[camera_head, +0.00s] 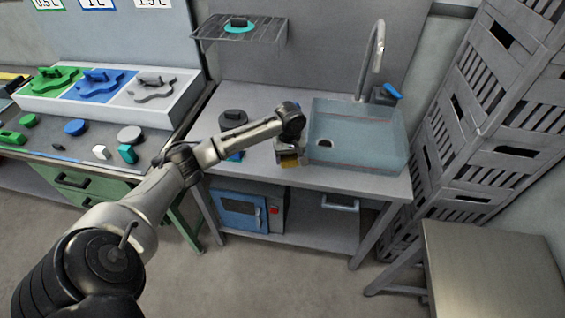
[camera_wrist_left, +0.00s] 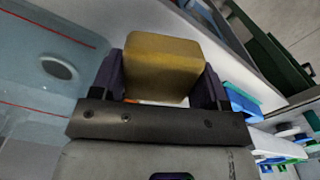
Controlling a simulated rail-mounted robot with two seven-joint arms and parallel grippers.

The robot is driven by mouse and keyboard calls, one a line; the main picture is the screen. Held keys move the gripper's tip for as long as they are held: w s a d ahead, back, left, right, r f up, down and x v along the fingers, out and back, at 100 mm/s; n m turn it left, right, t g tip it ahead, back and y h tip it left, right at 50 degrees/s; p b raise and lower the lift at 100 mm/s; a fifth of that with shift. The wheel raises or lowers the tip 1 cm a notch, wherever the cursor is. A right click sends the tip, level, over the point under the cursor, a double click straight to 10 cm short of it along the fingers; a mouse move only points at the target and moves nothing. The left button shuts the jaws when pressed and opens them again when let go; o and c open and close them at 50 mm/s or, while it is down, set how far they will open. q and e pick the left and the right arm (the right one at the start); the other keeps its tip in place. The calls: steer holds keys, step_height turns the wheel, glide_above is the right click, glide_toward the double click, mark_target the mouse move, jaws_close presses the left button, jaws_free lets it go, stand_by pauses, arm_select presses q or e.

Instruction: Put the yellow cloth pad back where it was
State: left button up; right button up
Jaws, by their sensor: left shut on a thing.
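The yellow cloth pad (camera_wrist_left: 162,66) is a mustard-yellow block held between the dark fingers of my left gripper in the left wrist view. In the head view the left gripper (camera_head: 290,158) is at the front of the grey sink bench, just left of the basin, and a small part of the pad (camera_head: 290,163) shows below it. The gripper is shut on the pad. I cannot tell whether the pad touches the bench. My right gripper is not in view.
The blue-grey sink basin (camera_head: 358,138) with a tall tap (camera_head: 372,55) is right of the gripper. A dark round object (camera_head: 233,119) stands behind my arm on the bench. A wire shelf (camera_head: 262,32) hangs above. Grey crates (camera_head: 490,130) stand at the right.

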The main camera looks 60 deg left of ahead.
arm_select(q)
steer(key=a, duration=0.1)
steer(key=a+f, duration=0.2)
steer(key=a, duration=0.1)
steer(key=shift+w+a+f+b, duration=0.1)
steer(key=shift+f+b, duration=0.15)
steer(key=shift+b, duration=0.15)
steer(key=shift+a+f, duration=0.3)
steer(key=shift+a, duration=0.1)
steer(key=shift+f+b, duration=0.6)
steer(key=shift+f, duration=1.4)
steer(key=o, duration=0.9)
